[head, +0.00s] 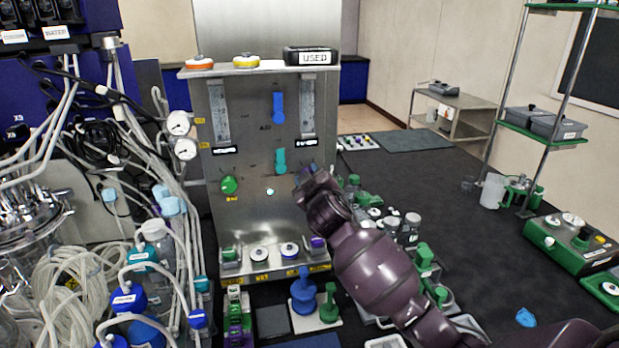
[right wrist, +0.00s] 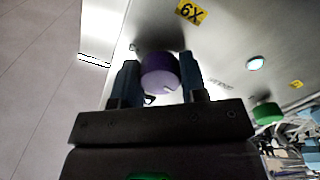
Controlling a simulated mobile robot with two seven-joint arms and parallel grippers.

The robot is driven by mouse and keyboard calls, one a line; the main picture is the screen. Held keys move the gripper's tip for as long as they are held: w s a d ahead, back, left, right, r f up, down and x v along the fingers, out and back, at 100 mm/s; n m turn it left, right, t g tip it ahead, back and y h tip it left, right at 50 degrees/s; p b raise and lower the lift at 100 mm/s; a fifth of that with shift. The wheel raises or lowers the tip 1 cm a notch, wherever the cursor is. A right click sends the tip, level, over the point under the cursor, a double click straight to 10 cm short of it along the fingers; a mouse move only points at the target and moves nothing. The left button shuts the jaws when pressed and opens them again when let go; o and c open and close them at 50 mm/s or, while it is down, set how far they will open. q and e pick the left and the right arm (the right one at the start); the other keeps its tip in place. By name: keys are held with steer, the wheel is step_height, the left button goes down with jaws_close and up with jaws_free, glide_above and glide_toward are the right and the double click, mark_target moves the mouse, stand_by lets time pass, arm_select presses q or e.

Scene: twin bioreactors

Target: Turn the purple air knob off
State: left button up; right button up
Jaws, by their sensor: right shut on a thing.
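The purple air knob (right wrist: 160,72) sits on the steel panel (head: 240,215). In the right wrist view it is between the two blue fingers of my right gripper (head: 311,178), which is shut on it. A small pale mark shows on the knob's face near its lower edge. In the head view my right gripper and arm cover most of the knob, at the panel's right side. My left gripper is in neither view.
A green knob (head: 229,185) is on the panel's left, with blue (head: 279,107) and teal (head: 281,160) handles higher up. Tubing and glassware (head: 20,235) crowd the left. Small bottles (head: 410,228) stand beside my right forearm.

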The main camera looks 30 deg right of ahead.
steer(key=shift+n, duration=1.7)
steer(key=shift+f, duration=0.1)
steer(key=o, duration=0.9)
steer(key=b+v, duration=0.1)
steer(key=v, duration=0.9)
steer(key=shift+s, duration=0.4)
